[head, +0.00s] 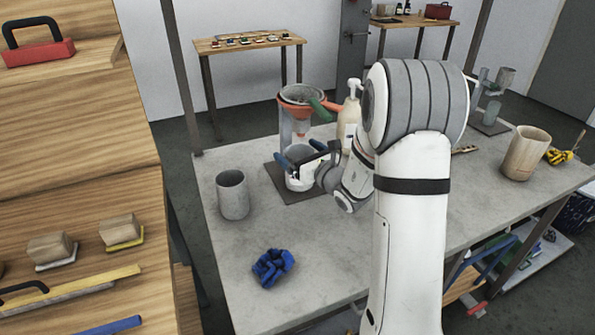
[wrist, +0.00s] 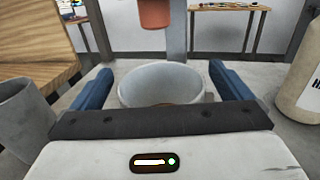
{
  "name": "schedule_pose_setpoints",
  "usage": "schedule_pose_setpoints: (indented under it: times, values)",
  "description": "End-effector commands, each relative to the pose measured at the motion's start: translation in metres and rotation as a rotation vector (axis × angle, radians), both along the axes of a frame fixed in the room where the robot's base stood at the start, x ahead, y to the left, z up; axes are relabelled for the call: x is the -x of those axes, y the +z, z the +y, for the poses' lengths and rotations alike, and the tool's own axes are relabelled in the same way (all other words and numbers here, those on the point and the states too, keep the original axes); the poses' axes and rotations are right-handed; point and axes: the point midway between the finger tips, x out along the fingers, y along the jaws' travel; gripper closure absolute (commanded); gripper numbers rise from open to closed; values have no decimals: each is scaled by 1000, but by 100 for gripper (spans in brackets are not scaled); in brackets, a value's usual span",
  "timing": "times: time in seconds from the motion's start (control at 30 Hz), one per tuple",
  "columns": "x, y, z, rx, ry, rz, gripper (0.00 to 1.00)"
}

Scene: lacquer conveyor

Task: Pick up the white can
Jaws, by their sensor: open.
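The white can (head: 298,180) stands upright on a dark square mat (head: 283,192) on the grey table, under an orange-rimmed funnel stand (head: 302,97). In the wrist view the can's open rim (wrist: 160,76) shows between the two blue fingers. My gripper (head: 306,163) is open, with one finger on each side of the can and a gap visible on both sides in the wrist view. My gripper body hides the can's near lower part in the wrist view.
A grey can (head: 233,196) stands to the left. A pump bottle (head: 349,118) stands close behind my wrist. A blue cloth (head: 272,267) lies in front. A wooden bucket (head: 525,153) is far right. The front left table is mostly free.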

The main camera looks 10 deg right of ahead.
Motion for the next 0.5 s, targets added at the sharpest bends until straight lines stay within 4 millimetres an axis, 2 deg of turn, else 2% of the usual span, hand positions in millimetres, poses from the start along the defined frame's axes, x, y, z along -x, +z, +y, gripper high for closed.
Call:
schedule_pose_setpoints:
  times: [0.1,0.5]
  values:
    - [0,0,0,0,0,0,3]
    - [1,0,-1,0,-1,0,36]
